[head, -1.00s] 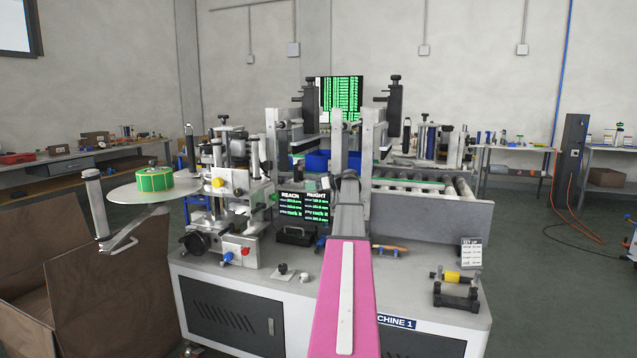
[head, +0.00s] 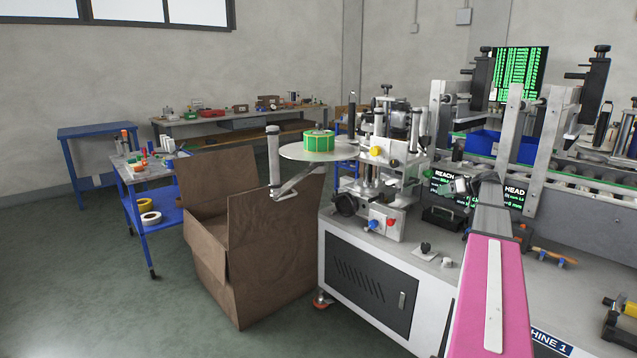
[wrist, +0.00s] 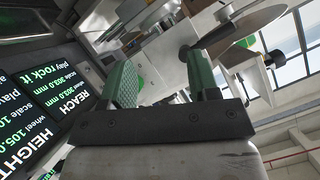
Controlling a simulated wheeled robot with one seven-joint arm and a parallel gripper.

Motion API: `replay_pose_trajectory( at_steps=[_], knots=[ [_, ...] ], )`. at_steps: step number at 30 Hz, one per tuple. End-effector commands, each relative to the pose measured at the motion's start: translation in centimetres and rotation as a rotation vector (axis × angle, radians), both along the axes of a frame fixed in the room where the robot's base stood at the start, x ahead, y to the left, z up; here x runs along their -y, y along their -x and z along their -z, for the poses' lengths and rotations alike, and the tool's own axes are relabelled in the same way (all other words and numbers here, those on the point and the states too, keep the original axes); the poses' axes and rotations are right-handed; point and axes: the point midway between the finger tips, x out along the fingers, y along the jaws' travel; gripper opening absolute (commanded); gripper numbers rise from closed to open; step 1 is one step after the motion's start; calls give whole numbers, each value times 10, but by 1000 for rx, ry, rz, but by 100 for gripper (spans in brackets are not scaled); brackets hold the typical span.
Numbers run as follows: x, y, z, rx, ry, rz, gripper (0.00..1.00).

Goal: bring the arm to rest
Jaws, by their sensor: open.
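My arm, with a pink link and a grey forearm, reaches over the front of the white labelling machine (head: 370,248) in the head view. Its far end is by the black display panel with green text (head: 440,183), partly covering it. My gripper (wrist: 161,84) shows in the wrist view with two green ridged fingers apart and nothing between them. The display panel also shows at the left of the wrist view (wrist: 45,105), tilted. Machine parts are beyond the fingers. In the head view the fingertips are too small to make out clearly.
A reel plate (head: 292,152) with a green label roll (head: 319,141) sticks out left of the machine. An open brown box (head: 265,250) stands below it. A blue trolley (head: 160,205) is further left. The floor at lower left is clear.

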Motion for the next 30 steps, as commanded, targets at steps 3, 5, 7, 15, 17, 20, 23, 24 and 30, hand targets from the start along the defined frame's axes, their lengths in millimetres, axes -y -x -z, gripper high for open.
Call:
replay_pose_trajectory(
  at_steps=[3, 5, 7, 15, 17, 20, 23, 24, 30],
  knots=[
    [-68, 27, 50, -149, 30, 4, 55],
    [-97, 39, 73, -224, 50, 11, 55],
    [-131, 57, 100, -309, 78, 22, 55],
    [-248, 151, 192, -615, 247, 97, 55],
    [-270, 176, 209, -672, 297, 120, 55],
    [-301, 220, 234, -752, 385, 165, 55],
    [-325, 264, 253, -813, 477, 212, 55],
    [-332, 279, 258, -829, 514, 231, 55],
    [-352, 332, 275, -870, 644, 308, 55]
  ],
)
